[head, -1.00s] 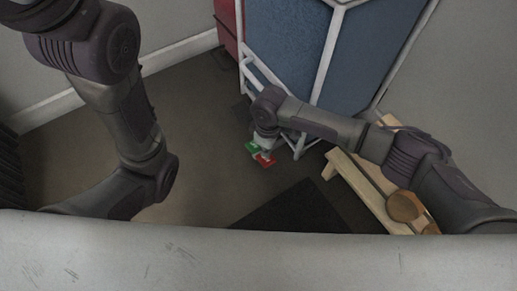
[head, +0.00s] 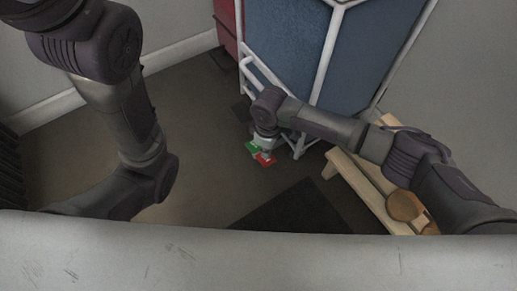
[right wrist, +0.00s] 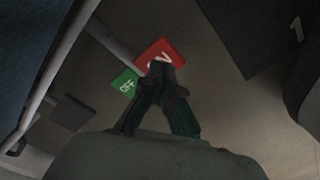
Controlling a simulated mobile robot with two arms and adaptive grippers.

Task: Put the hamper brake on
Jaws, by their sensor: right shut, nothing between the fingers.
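The hamper (head: 288,45) has blue panels in a white tube frame and stands at the top middle of the head view. At its foot are two brake pedals side by side, a green one (head: 252,147) and a red one (head: 265,160). In the right wrist view the green pedal (right wrist: 125,83) reads "OFF"; the lettering on the red pedal (right wrist: 157,51) is partly hidden by my fingers. My right gripper (right wrist: 165,72) is shut and empty, its fingertips over the red pedal's near edge. I cannot tell whether they touch. My left gripper is out of view.
A wooden bench (head: 345,172) with a round brown item (head: 404,206) on it stands right of the hamper, below my right arm. A dark mat (head: 295,212) lies on the floor. A red object (head: 228,25) is behind the hamper. Open floor lies to the left.

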